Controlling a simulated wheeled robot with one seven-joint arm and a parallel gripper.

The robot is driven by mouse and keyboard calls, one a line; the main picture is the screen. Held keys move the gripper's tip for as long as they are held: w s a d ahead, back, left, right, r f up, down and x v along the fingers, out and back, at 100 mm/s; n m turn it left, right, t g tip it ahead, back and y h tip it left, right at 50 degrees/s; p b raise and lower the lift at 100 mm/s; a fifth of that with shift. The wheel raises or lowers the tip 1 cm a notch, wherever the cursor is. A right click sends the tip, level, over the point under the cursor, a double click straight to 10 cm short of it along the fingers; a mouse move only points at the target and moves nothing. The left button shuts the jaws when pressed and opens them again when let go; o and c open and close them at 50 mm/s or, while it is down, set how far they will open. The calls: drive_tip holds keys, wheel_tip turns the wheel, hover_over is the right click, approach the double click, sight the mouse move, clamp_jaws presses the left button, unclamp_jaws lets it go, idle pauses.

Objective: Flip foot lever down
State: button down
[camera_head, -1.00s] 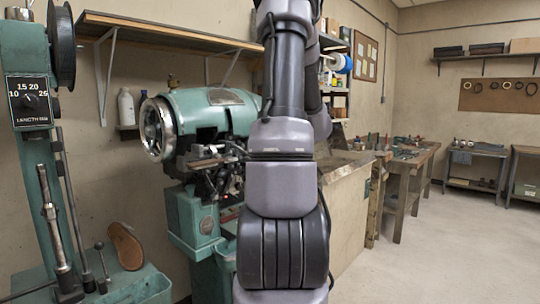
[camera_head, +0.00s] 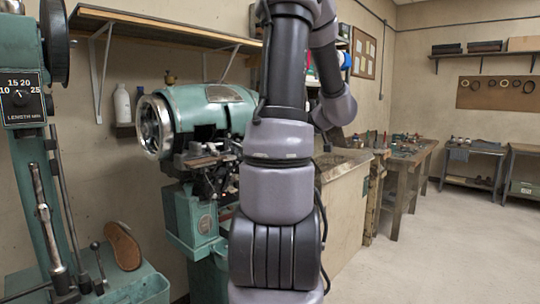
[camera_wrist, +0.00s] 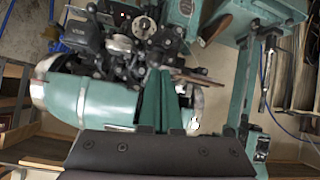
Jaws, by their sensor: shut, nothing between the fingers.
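The teal stitching machine with a length dial (camera_head: 22,97) stands at the left edge in the head view. A metal rod lever (camera_head: 47,225) and a short black-knobbed lever (camera_head: 98,262) rise from its base; I cannot tell which, if either, is the foot lever. My gripper (camera_wrist: 158,72) shows in the wrist view, its narrow fingers together and empty. Behind them lie a second machine's teal drum (camera_wrist: 85,103) and dark mechanism. The dial machine's column (camera_wrist: 245,85) and its metal rod (camera_wrist: 267,75) are to the right, apart from my fingers. My arm hides my gripper in the head view.
A brown shoe sole (camera_head: 122,246) leans by the dial machine's base. The second machine (camera_head: 205,110) stands beside my arm. A shelf (camera_head: 165,28) hangs above it. Workbenches (camera_head: 408,165) line the right side, with open floor (camera_head: 450,245) in front.

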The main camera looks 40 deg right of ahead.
drive_tip(key=shift+v, duration=1.55)
drive_tip(key=shift+w+d+r, duration=0.1)
drive_tip(key=shift+d, duration=0.05)
drive_tip(key=w+a+r+m+g+y, duration=0.1)
drive_tip(key=w+a+r+g+y, duration=0.15)
drive_tip(key=a, duration=0.75)
drive_tip(key=s+a+r+m+h, duration=0.1)
drive_tip(key=s+a+m, duration=0.1)
drive_tip(key=a, duration=0.6)
drive_tip(key=s+a+r+m+g, duration=0.1)
drive_tip(key=s+a+m, duration=0.1)
drive_tip(key=a, duration=0.7)
drive_tip(key=s+a+r+m+h, duration=0.1)
drive_tip(key=s+a+m, duration=0.2)
drive_tip(key=a, duration=0.6)
drive_tip(key=shift+s+a+h, duration=0.15)
drive_tip(key=shift+s+h, duration=0.2)
drive_tip(key=shift+s, duration=0.45)
